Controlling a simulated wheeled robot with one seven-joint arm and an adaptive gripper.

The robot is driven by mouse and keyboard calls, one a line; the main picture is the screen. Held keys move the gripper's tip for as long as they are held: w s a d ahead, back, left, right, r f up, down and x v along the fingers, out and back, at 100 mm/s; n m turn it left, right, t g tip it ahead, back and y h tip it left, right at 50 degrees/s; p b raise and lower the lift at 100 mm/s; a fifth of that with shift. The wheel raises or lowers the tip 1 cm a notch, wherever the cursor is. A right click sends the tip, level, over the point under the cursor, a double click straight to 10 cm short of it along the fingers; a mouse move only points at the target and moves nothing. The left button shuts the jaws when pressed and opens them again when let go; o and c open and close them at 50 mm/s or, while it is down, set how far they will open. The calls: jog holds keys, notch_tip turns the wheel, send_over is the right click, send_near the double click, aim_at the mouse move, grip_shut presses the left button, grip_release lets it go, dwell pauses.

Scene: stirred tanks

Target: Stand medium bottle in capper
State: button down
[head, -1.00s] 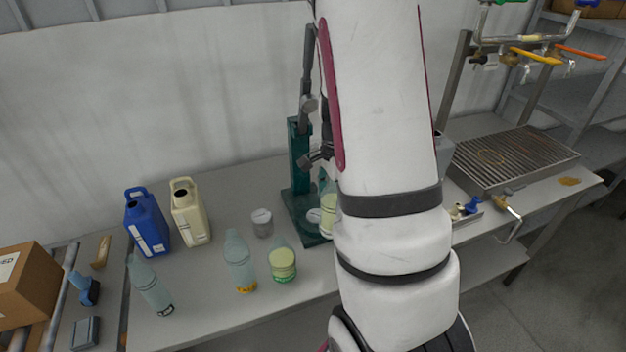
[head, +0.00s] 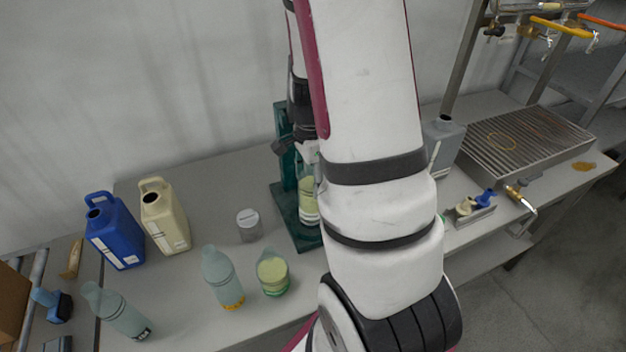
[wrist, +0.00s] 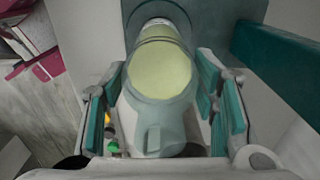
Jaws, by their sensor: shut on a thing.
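The bottle (head: 308,203), clear with pale yellow-green liquid and a label low on its side, is held upright in my gripper (head: 308,155). In the wrist view the bottle (wrist: 160,68) lies between the two teal-padded fingers of my gripper (wrist: 162,105), which are shut on it. The capper (head: 283,200) is a dark green stand with a base plate and column. The bottle appears over its base plate; I cannot tell whether it touches. The wrist view shows the capper's base (wrist: 212,14) beyond the bottle and its column (wrist: 280,60) at right. My arm hides part of the capper.
A grey-blue bottle with an orange band (head: 222,275), a green-banded bottle (head: 272,275), and a small lidded jar (head: 249,225) stand left of the capper. Blue (head: 113,232) and cream (head: 165,218) jugs stand behind. A grated tray (head: 525,150) is at right.

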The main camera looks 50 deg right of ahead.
jog(key=shift+f, duration=0.2)
jog(key=shift+f, duration=0.1)
jog(key=c, duration=0.6)
grip_release()
